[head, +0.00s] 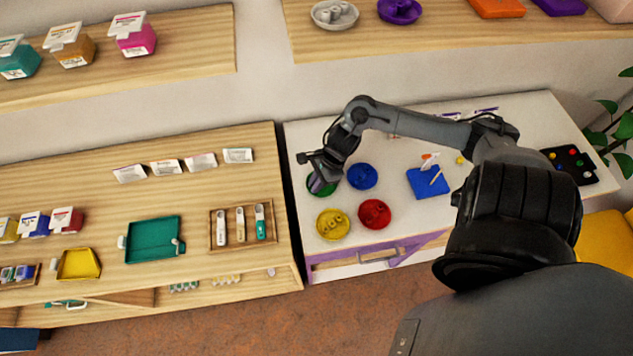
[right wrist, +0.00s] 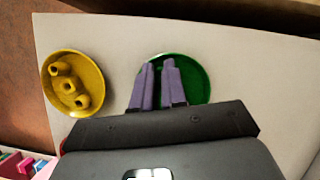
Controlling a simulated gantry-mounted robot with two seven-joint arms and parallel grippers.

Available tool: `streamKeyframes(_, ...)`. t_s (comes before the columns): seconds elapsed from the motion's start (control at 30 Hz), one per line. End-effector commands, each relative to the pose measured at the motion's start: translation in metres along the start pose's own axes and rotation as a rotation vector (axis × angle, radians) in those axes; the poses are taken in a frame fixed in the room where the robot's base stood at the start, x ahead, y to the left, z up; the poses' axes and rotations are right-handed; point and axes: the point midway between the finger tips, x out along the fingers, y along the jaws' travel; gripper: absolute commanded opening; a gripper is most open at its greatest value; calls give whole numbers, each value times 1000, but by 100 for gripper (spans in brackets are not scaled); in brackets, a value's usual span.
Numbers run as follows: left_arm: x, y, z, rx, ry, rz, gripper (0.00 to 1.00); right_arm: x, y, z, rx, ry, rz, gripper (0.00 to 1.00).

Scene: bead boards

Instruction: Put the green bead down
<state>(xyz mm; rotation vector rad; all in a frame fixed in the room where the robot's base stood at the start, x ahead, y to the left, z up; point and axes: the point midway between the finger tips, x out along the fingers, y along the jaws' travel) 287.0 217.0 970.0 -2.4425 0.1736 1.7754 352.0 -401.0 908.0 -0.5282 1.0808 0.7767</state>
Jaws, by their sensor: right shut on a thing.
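My right gripper (head: 321,183) is over the round green dish (head: 312,187) on the white table. In the right wrist view its two purple-grey fingers (right wrist: 160,72) point down over the green dish (right wrist: 205,82), close together with a narrow gap. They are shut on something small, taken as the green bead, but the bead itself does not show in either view. I cannot tell whether the fingertips touch the dish. My left gripper is not in view.
A yellow dish (head: 333,235) with yellow beads, a red dish (head: 374,221) and a blue dish (head: 362,176) stand close by. A blue board (head: 430,193) and a black tray (head: 588,168) with coloured beads lie to the right. The table's front edge is near the yellow dish.

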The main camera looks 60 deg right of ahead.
Motion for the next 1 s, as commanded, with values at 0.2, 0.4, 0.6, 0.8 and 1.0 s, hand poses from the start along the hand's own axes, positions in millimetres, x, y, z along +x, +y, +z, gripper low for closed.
streamKeyframes(0.2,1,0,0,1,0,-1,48,0,0,0,0,0,0,0)
streamKeyframes(0.4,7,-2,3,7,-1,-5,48,6,0,-3,0,1,0,0)
streamKeyframes(0.6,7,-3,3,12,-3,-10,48,5,0,-3,1,1,1,22)
streamKeyframes(0.8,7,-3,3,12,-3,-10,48,5,1,-2,1,1,1,22)
streamKeyframes(1.0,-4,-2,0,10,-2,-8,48,-4,0,2,1,-1,1,22)
